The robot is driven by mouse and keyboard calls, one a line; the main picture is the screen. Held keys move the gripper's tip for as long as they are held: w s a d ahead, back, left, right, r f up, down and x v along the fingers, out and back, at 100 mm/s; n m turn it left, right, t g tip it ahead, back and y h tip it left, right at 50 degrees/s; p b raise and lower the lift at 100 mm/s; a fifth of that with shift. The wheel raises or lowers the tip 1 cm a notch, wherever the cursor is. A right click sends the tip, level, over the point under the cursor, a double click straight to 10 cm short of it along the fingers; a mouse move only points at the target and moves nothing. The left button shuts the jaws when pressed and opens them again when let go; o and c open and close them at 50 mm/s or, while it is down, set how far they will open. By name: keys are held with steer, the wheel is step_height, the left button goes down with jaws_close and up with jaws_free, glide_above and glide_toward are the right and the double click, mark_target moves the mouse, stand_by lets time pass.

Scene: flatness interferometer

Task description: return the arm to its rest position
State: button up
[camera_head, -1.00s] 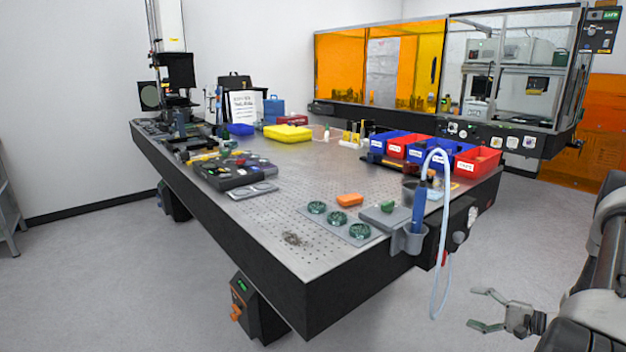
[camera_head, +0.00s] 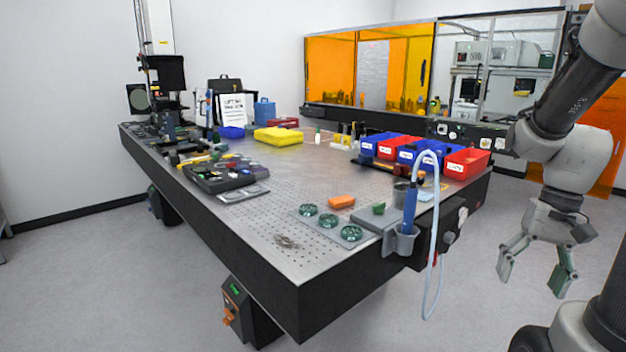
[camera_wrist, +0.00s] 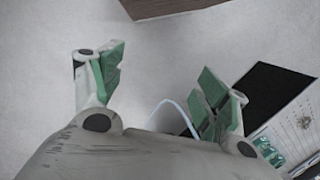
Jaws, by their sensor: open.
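My gripper (camera_head: 534,270) hangs pointing down at the right of the head view, clear of the optical table (camera_head: 270,238). Its two green-padded fingers are spread apart with nothing between them. In the wrist view my gripper (camera_wrist: 155,85) is also open and empty, above the grey floor. My arm rises above it along the right edge, its upper link tilted.
At the table's near corner a holder carries a blue-handled tool (camera_head: 409,212) with a looping pale hose (camera_head: 439,250). Blue and red bins (camera_head: 466,163) stand behind it. An orange-panelled enclosure (camera_head: 408,70) is at the back. Floor (camera_head: 470,315) between table and gripper is clear.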

steer(key=s+a+r+n+t+h, duration=0.1)
steer(key=s+a+r+n+t, duration=0.2)
steer(key=r, duration=0.8)
steer(key=a+n+t, duration=0.2)
steer(key=a, duration=0.1)
steer(key=shift+a+t+h, duration=0.2)
steer(key=shift+t+h, duration=0.1)
steer(key=shift+h, duration=0.1)
steer(key=shift+s, duration=0.1)
stand_by(0.5)
